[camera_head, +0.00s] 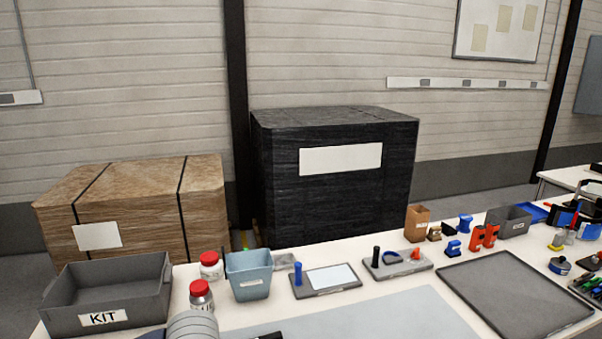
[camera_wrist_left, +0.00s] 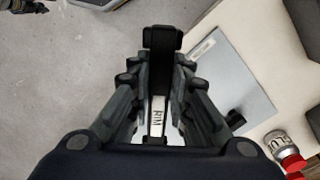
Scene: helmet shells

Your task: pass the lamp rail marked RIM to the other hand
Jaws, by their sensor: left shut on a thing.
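The lamp rail (camera_wrist_left: 162,42) is a dark narrow piece with a white label reading RIM, seen in the left wrist view. My left gripper (camera_wrist_left: 160,72) is shut on it, with a finger on each side. The rail's dark end sticks out past the fingertips, and the fingers hide parts of its sides. In the head view I cannot make out the rail or my left gripper clearly. My right gripper is not recognisable in either view.
On the white table stand a grey KIT bin (camera_head: 105,293), a blue-grey bin (camera_head: 249,273), red-lidded jars (camera_head: 201,297), small tool boards (camera_head: 325,279) and a dark tray (camera_head: 514,296). A light grey mat (camera_head: 365,318) at the front looks clear.

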